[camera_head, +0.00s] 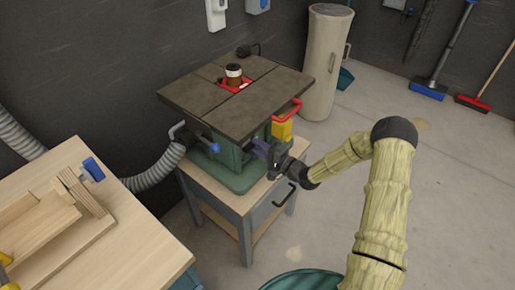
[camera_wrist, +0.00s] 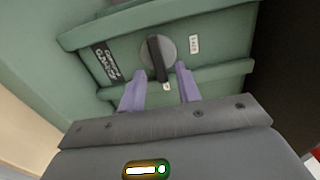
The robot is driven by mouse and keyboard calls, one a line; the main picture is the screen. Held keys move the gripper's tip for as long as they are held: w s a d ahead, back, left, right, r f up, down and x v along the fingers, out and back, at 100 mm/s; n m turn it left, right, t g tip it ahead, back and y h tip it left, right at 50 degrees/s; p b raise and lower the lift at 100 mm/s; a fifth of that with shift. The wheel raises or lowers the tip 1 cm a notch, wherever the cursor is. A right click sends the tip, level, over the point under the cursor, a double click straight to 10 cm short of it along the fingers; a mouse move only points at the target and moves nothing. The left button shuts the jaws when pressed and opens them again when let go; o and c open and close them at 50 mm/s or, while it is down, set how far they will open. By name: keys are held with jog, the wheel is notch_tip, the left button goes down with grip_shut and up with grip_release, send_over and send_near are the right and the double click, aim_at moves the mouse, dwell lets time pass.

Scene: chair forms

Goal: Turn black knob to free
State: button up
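The black knob (camera_wrist: 154,60) shows in the wrist view as a dark bar handle on a round grey disc. It sits on the green machine body (camera_wrist: 105,72), with small label plates on either side that I cannot read clearly. My gripper (camera_wrist: 160,73) has two purple fingers standing apart, one on each side of the knob's lower end. I see nothing held between them, and contact with the knob is not visible. In the head view my gripper (camera_head: 260,147) is at the front of the green machine (camera_head: 226,165), and the knob is hidden there.
A workbench (camera_head: 135,250) is at the lower left. Floor (camera_head: 420,160) on the right is mostly clear.

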jog(key=v, duration=1.7)
jog(key=shift+a+f, duration=0.1)
jog(key=s+d+r+n+g+h, duration=0.5)
jog(key=r+n+h, duration=0.15)
jog(key=h, duration=0.65)
jog(key=s+a+r+n+g+h, duration=0.1)
jog(key=s+r+g, duration=0.15)
jog(key=s, duration=0.35)
jog(key=s+a+r+g, duration=0.1)
jog(key=s+r, duration=0.3)
jog(key=s, duration=0.2)
jog(key=w+p+v, duration=0.3)
jog(key=p+v, duration=1.3)
jog(key=shift+a+r, duration=0.25)
jog(key=shift+r, duration=0.1)
